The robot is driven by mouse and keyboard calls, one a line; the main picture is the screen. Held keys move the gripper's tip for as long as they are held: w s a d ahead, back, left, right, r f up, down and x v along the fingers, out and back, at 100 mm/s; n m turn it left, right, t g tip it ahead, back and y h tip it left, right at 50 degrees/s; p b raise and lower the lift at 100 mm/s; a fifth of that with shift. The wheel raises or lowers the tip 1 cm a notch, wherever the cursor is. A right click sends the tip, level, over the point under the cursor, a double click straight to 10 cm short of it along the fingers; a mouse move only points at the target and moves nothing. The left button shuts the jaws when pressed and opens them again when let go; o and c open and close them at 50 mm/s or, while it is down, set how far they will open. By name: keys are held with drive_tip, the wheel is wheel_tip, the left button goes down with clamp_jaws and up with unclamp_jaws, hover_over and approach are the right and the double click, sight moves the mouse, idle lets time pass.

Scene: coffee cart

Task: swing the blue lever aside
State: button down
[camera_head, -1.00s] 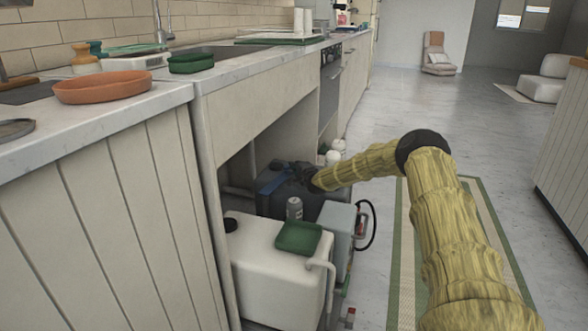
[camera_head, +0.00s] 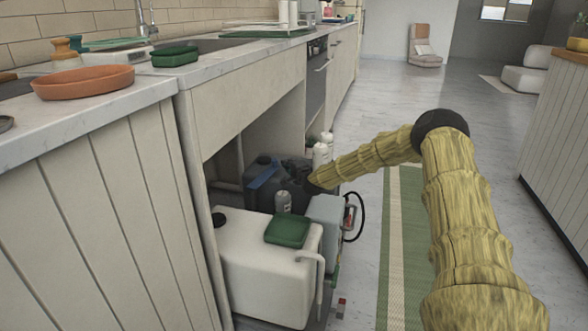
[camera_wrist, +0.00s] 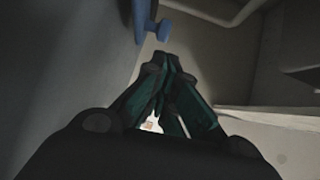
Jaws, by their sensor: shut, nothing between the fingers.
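The blue lever (camera_head: 263,177) is a slanted blue bar at a dark grey container (camera_head: 266,203) in the open space under the counter. In the wrist view the blue lever (camera_wrist: 142,14) enters from the top, left of centre, with a small blue knob on its right. My gripper (camera_wrist: 160,62) is shut and empty, its dark green fingers together just below the knob, apart from it in the picture. Whether they touch cannot be told. In the head view my gripper (camera_head: 297,174) is a dark shape right of the lever, hard to separate from the container.
A white tank (camera_head: 255,262) with a green sponge-like block (camera_head: 287,231) stands in front. A grey can (camera_head: 283,202) stands behind it, and a grey box (camera_head: 326,225) with a black hose to the right. White bottles (camera_head: 322,153) stand behind my arm. The floor at right is open.

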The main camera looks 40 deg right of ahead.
drive_tip(key=shift+v, duration=2.6)
drive_tip(key=shift+d, duration=0.1)
